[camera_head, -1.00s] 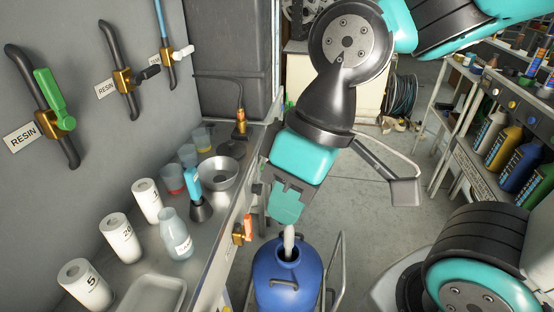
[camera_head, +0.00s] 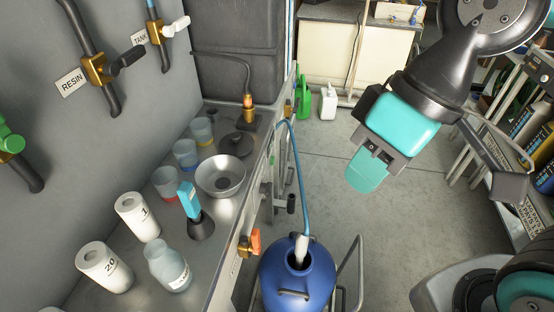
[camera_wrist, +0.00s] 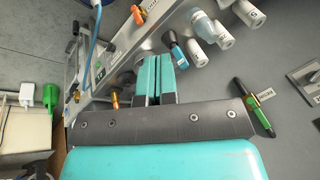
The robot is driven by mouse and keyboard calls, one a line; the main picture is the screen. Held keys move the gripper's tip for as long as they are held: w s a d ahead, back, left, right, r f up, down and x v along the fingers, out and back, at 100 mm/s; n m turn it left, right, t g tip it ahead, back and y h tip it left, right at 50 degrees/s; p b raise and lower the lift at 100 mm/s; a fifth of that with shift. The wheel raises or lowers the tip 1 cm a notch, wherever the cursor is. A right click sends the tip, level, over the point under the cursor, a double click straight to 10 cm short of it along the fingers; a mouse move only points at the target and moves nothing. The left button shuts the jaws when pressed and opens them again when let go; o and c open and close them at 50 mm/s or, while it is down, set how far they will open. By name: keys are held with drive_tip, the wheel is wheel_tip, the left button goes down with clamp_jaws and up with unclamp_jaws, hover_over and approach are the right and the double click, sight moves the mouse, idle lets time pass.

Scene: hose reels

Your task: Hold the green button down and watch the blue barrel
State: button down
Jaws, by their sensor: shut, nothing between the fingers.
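The blue barrel (camera_head: 310,285) stands on the floor in front of the bench. A white nozzle (camera_head: 301,250) on a blue hose (camera_head: 300,190) sits in its mouth. A small green patch (camera_wrist: 100,72) shows on the bench's front panel in the wrist view; it is too small to tell whether it is the button. My gripper (camera_head: 362,180) is shut and empty, in the air up and to the right of the barrel, apart from barrel and bench. Its closed fingers also show in the wrist view (camera_wrist: 155,66).
An orange-handled valve (camera_head: 249,243) juts from the bench front beside the barrel. Cups, a metal bowl (camera_head: 220,176) and white canisters stand on the bench. A metal trolley frame (camera_head: 358,265) is right of the barrel. Open floor (camera_head: 335,160) lies behind it.

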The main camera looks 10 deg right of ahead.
drive_tip(key=w+a+f+m+t+y+b, duration=0.1)
drive_tip(key=w+f+m+t+b, duration=0.1)
drive_tip(key=w+f+m+b, duration=0.65)
drive_tip(key=w+f+m+t+y+p, duration=0.15)
drive_tip(key=w+f, duration=0.45)
drive_tip(key=w, duration=0.7)
drive_tip(key=w+a+f+m+t+y+b, duration=0.1)
drive_tip(key=w+f+m+t+y+b, duration=0.15)
drive_tip(key=w+f+m+b, duration=0.6)
drive_tip(key=w+d+f+m+t+h, duration=0.1)
drive_tip(key=w+d+f+m+t, duration=0.3)
drive_tip(key=w+f, duration=0.7)
drive_tip(key=m+t+h+b, duration=0.2)
drive_tip(key=m+t+b, duration=0.15)
drive_tip(key=m, duration=0.65)
approach(273, 160)
drive_tip(key=w+d+f, duration=0.4)
drive_tip(key=d+f, duration=0.1)
drive_tip(key=d, duration=0.3)
drive_tip(key=shift+w+d+r, duration=0.2)
drive_tip(key=shift+r, duration=0.05)
drive_tip(key=shift+a, duration=0.15)
drive_tip(key=w+a+b, duration=0.1)
drive_tip(key=w+a, duration=0.2)
drive_tip(key=a, duration=0.5)
drive_tip(key=shift+w, duration=0.15)
